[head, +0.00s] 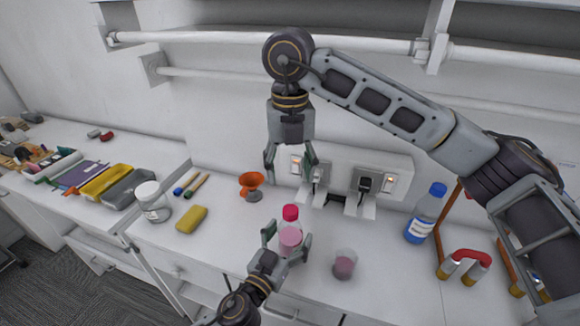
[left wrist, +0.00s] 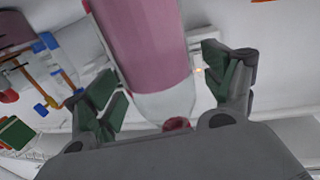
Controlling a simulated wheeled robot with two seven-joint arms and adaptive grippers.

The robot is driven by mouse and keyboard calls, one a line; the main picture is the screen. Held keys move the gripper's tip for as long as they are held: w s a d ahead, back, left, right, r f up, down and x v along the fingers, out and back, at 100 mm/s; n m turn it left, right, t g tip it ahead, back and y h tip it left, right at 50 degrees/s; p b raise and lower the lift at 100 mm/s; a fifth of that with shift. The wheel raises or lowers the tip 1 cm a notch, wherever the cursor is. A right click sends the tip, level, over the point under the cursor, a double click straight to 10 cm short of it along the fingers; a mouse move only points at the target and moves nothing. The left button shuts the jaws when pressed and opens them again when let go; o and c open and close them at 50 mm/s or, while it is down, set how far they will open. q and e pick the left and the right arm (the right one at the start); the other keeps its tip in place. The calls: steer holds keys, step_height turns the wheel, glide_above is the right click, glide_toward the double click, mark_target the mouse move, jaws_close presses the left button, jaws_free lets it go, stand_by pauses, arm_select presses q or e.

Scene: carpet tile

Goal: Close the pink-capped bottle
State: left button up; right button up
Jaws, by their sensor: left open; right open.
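The clear bottle with pink liquid (head: 290,238) stands upright on the white bench in the head view. Its pink-red cap (head: 290,212) sits at its top; I cannot tell how tightly. My left gripper (head: 287,240) is open, with its fingers on either side of the bottle body. In the left wrist view the bottle (left wrist: 150,45) fills the space between the open fingers, and a pink-red piece (left wrist: 176,124) shows at its narrow end. Contact with the fingers is not clear. My right gripper (head: 290,166) is open and empty, pointing down above the cap.
A small beaker with pink liquid (head: 345,264) stands right of the bottle. An orange funnel (head: 251,181), a yellow sponge (head: 191,219) and a white-lidded jar (head: 151,203) are to the left. A blue-capped bottle (head: 426,214) stands at right. Wall sockets (head: 368,182) are behind.

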arm_select(q)
steer(key=v, duration=1.1)
steer(key=shift+s, duration=0.25)
stand_by(0.9)
steer(key=shift+s+a, duration=0.1)
steer(key=shift+a, duration=0.1)
stand_by(0.4)
